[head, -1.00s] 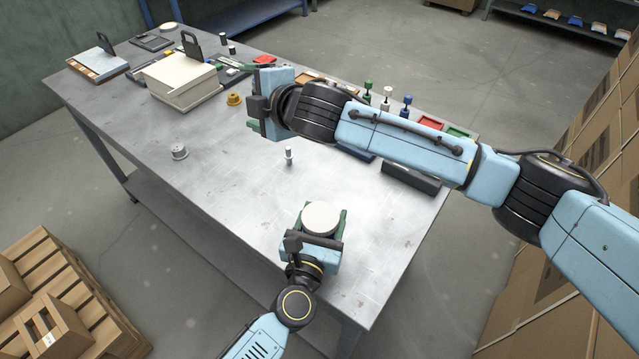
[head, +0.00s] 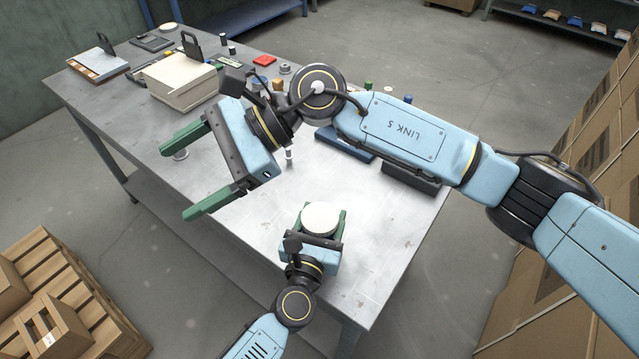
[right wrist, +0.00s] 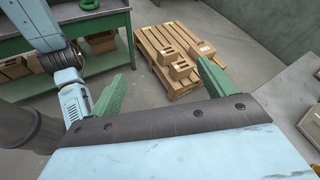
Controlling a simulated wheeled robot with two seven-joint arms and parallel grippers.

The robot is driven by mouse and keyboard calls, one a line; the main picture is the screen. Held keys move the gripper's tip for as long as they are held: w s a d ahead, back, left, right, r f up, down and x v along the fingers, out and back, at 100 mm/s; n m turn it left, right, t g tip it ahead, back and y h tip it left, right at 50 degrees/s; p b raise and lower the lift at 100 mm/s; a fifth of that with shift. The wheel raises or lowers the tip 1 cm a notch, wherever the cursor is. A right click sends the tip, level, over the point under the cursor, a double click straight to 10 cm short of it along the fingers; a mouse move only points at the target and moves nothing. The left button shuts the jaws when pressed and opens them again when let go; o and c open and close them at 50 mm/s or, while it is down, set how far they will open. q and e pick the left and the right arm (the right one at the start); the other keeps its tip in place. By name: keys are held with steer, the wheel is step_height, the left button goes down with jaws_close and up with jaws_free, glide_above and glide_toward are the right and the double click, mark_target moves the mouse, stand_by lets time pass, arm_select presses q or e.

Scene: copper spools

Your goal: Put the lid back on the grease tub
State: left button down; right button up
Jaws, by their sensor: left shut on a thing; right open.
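A round white tub-like thing (head: 320,218) is at the table's near edge. My left gripper (head: 323,212) is shut on it, one green finger on each side. Its top looks plain white; I cannot tell whether this is the open tub, a lidded tub or the lid. My right gripper (head: 177,182) is open and empty above the table's left part, fingers pointing left; its spread fingers also show in the right wrist view (right wrist: 160,75). A small grey round piece (head: 181,154) lies on the table by the upper finger, partly hidden by it. I cannot tell if it is a lid.
A small white upright piece (head: 289,154) stands mid-table, close to my right gripper. A cream box (head: 178,82) stands at the back left. Dark blue (head: 345,142) and black trays lie along the right edge. A pallet with boxes (head: 48,300) stands on the floor at left.

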steer(key=w+d+f+n+t+h, duration=0.1)
steer(key=d+f+n+t+h, duration=0.1)
steer(key=d+f+n+h, duration=0.4)
steer(key=n+t+h, duration=0.1)
steer(key=t+h, duration=0.2)
steer(key=h, duration=0.4)
glide_above(319, 217)
step_height(319, 217, down, 4)
steer(key=shift+d+f, duration=0.1)
steer(key=shift+f, duration=0.15)
steer(key=shift+f, duration=0.1)
steer(key=shift+f, duration=3.95)
steer(key=c, duration=1)
steer(key=m, duration=0.6)
steer(key=shift+m, duration=0.3)
